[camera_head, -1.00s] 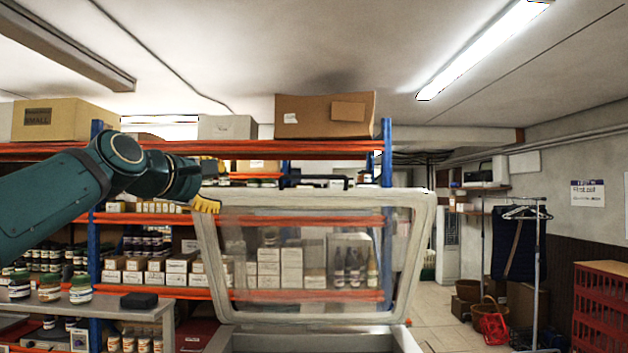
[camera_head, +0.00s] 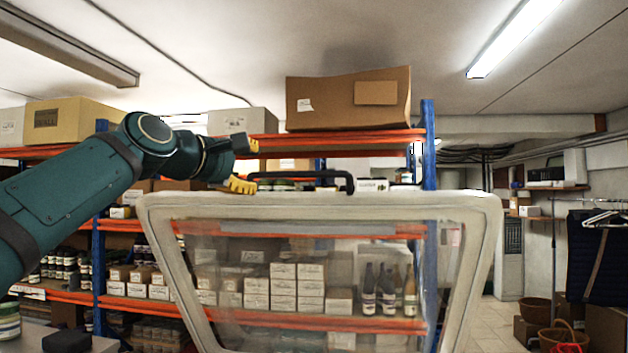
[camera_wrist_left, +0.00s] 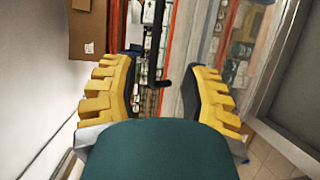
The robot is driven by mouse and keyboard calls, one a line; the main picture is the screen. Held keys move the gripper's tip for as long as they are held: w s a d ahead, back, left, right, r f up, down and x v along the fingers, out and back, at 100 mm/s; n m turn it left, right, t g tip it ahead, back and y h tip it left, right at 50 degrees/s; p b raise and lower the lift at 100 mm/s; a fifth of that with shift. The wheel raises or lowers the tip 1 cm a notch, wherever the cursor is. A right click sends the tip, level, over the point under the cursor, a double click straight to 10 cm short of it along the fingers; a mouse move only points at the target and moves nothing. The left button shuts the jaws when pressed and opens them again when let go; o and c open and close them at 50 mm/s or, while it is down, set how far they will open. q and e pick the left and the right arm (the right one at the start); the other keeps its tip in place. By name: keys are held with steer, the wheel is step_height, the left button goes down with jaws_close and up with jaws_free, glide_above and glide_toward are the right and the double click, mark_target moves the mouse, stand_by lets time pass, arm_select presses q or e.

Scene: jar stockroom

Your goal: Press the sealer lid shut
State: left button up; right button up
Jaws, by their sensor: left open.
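The sealer lid (camera_head: 330,207) stands raised, an off-white frame around a clear window, in the middle of the head view. A black handle (camera_head: 305,174) sits along its top edge. My left gripper (camera_head: 246,165) is open and empty, with yellow-padded fingers beside the left end of the handle. In the left wrist view my open left gripper (camera_wrist_left: 165,95) has its fingers on either side of the dark handle (camera_wrist_left: 157,83), which lies ahead of them. I cannot tell whether they touch. The sealer's base is out of sight below. My right gripper is not in view.
Behind the lid stands a rack with orange beams (camera_head: 350,140), holding boxes, jars and bottles. A large cardboard box (camera_head: 335,100) is on top. At lower left a jar (camera_head: 8,322) and a black block (camera_head: 66,341) stand on a grey surface. Open floor shows at right.

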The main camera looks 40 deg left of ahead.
mark_target(290, 174)
arm_select(q)
steer(key=w, duration=0.4)
steer(key=w+a+p, duration=0.1)
steer(key=w, duration=0.4)
steer(key=w+p, duration=0.1)
steer(key=w, duration=0.3)
steer(key=shift+w+a+f, duration=0.25)
steer(key=shift+w+f, duration=0.05)
steer(key=shift+o, duration=0.2)
steer(key=shift+s, duration=0.1)
jaws_close()
